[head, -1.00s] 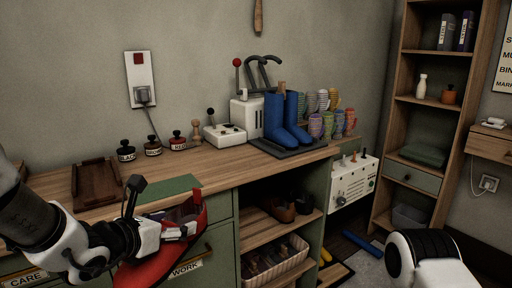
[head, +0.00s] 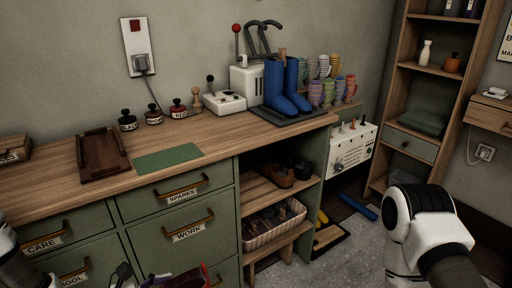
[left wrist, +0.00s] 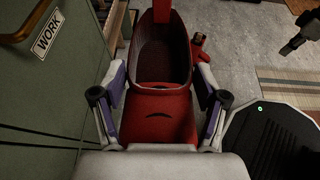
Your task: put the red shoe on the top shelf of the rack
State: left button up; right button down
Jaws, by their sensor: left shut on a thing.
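The red shoe (left wrist: 160,125) is between the two fingers of my left gripper (left wrist: 158,97) in the left wrist view, its dark opening facing the camera. My left gripper is shut on it. In the head view only a bit of the shoe (head: 204,274) shows at the bottom edge, in front of the drawers. Open wooden shelves (head: 262,190) under the bench hold brown and dark shoes. A tall wooden shelf unit (head: 395,110) stands at the right. I cannot tell which is the rack. A dark tip, perhaps my right gripper (left wrist: 298,38), shows at the wrist view's upper right; its jaws are unclear.
The bench top (head: 225,135) carries blue boots (head: 286,92), a green mat (head: 167,158), a wooden tray (head: 103,155) and small jars. A basket (head: 275,228) of shoes sits on the lower shelf. Green drawers (head: 180,215) are close to the held shoe. Grey floor lies right.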

notch_tip(320, 180, up, 17)
jog(key=p, duration=1.5)
jog(key=shift+f, duration=0.15)
